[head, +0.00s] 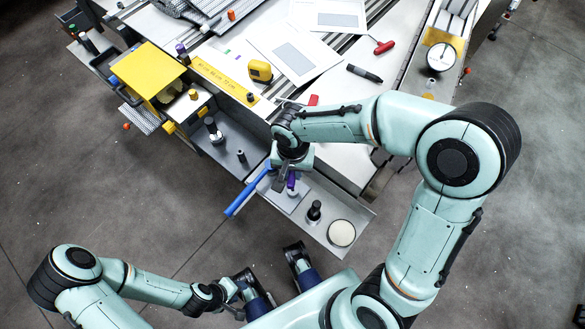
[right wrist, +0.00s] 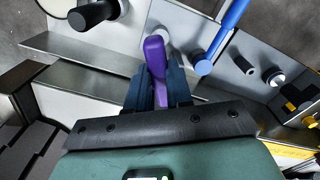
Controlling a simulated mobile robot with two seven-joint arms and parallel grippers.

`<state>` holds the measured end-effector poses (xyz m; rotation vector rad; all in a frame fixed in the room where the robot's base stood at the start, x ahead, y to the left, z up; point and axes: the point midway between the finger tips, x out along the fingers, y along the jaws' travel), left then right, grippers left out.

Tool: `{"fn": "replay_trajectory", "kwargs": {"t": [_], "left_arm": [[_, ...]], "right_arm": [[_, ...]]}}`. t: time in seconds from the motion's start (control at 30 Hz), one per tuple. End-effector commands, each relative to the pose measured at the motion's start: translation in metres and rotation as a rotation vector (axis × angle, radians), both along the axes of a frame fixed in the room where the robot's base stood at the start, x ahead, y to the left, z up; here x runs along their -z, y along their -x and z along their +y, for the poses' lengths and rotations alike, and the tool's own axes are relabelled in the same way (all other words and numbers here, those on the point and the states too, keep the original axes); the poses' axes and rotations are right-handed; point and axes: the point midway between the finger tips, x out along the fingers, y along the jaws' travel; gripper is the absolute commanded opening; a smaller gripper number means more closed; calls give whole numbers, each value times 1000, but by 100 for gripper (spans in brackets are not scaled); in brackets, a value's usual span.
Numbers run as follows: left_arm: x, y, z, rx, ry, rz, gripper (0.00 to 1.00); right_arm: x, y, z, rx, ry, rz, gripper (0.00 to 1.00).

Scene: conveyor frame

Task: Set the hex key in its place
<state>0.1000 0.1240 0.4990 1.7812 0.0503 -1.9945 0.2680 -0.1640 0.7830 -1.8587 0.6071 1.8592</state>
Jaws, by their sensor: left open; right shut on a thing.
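My right gripper (head: 287,178) is shut on a purple-handled tool (right wrist: 155,55), upright between its navy fingers in the right wrist view. The tool also shows as a small purple patch in the head view (head: 292,181). I cannot tell whether it is the hex key; its lower end is hidden. It is over a pale plate (head: 283,203) in the grey front tray (head: 330,187). In the right wrist view a round ring or opening (right wrist: 161,32) shows on the plate beyond the handle. My left gripper (head: 270,265) is open and empty, in front of the tray.
A red-handled tool (head: 384,47), a marker (head: 364,73) and a yellow tape measure (head: 260,70) lie on the worktop.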

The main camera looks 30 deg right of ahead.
Motion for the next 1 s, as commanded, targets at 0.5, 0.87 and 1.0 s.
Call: {"fn": "replay_trajectory", "kwargs": {"t": [0.5, 0.87, 1.0], "left_arm": [[9, 1, 0, 0, 0, 3, 43], [18, 2, 0, 0, 0, 6, 43], [21, 2, 0, 0, 0, 6, 43]], "right_arm": [[10, 0, 0, 0, 0, 0, 0], [21, 0, 0, 0, 0, 0, 0], [25, 0, 0, 0, 0, 0, 0]]}}
